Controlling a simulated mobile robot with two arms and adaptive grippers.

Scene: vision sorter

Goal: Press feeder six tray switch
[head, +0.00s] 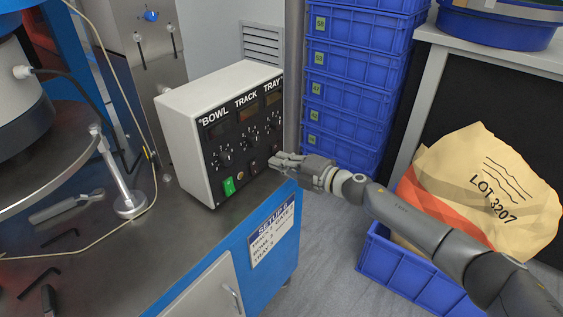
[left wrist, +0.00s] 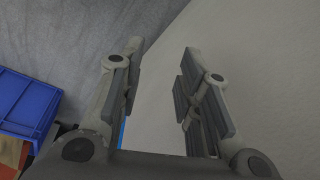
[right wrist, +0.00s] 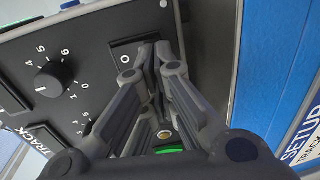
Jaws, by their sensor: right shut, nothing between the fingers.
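A white control box (head: 173,128) with a black panel headed BOWL, TRACK and TRAY stands on the metal worktop. The TRAY knob (head: 273,123) is at the panel's right. My right gripper (head: 277,160) is shut and empty, its fingertips at the panel's lower right below that knob. The right wrist view shows the closed fingertips (right wrist: 156,50) beside a black rocker switch (right wrist: 121,58) marked O, which they partly cover. I cannot tell whether they touch it. My left gripper (left wrist: 166,60) is open and empty, seen only in the left wrist view.
A green switch (head: 229,186) sits at the panel's lower left. Blue crates (head: 350,90) are stacked behind the box. A paper sack (head: 480,190) marked LOT 3207 stands in a blue crate (head: 405,277) at right. Tools lie on the worktop at left.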

